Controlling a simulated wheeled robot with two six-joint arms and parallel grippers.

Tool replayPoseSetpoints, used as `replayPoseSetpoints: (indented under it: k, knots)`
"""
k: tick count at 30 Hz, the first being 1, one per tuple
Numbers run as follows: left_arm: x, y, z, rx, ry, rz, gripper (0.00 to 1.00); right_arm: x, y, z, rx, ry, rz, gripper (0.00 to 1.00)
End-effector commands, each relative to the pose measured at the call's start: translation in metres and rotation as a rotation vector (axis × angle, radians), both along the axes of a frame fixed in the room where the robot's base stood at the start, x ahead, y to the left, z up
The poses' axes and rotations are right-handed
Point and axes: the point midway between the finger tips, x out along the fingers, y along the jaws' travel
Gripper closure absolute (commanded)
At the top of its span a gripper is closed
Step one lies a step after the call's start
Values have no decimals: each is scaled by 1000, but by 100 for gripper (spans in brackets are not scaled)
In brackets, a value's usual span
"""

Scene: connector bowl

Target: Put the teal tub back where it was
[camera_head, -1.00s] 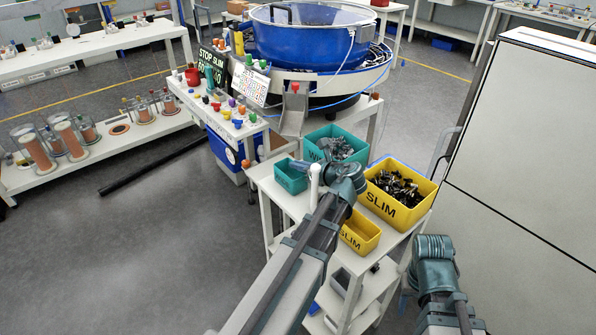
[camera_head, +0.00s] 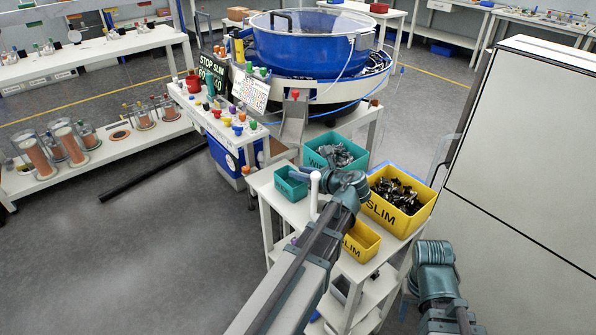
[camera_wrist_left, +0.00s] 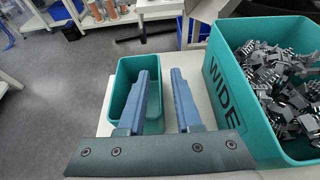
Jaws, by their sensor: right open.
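The small teal tub (camera_head: 290,184) stands upright and looks empty on the left corner of the white cart top, left of the larger teal bin. It also shows in the left wrist view (camera_wrist_left: 127,80). My left gripper (camera_head: 304,167) is at the tub's right side; in the left wrist view its two fingers (camera_wrist_left: 165,70) are apart. The left finger overlaps the tub's opening and the right one lies over the cart top. I cannot tell whether they touch the tub's wall. My right gripper (camera_head: 435,253) is low at the right, away from the tub, its fingers hardly visible.
A larger teal bin (camera_wrist_left: 222,95) marked WIDE, full of grey connectors, stands close right of the tub. A yellow SLIM bin (camera_head: 412,222) of dark parts and a smaller yellow tub (camera_head: 362,243) share the cart. A blue bowl feeder (camera_head: 310,45) stands behind.

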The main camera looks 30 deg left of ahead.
Motion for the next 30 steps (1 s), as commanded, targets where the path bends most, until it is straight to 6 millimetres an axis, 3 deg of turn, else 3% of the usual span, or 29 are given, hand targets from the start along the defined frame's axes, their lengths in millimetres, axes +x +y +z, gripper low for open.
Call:
replayPoseSetpoints:
  k: [9, 15, 30]
  knots:
    - [-25, -57, 30, 1, 0, -4, 67, 0, 0, 30, 0, 0, 0, 50]
    - [-34, -81, 39, 0, 0, -1, 67, 0, 0, 39, 0, 0, 0, 50]
    - [-38, -91, 41, 0, 0, 1, 67, 0, 0, 41, 0, 0, 0, 50]
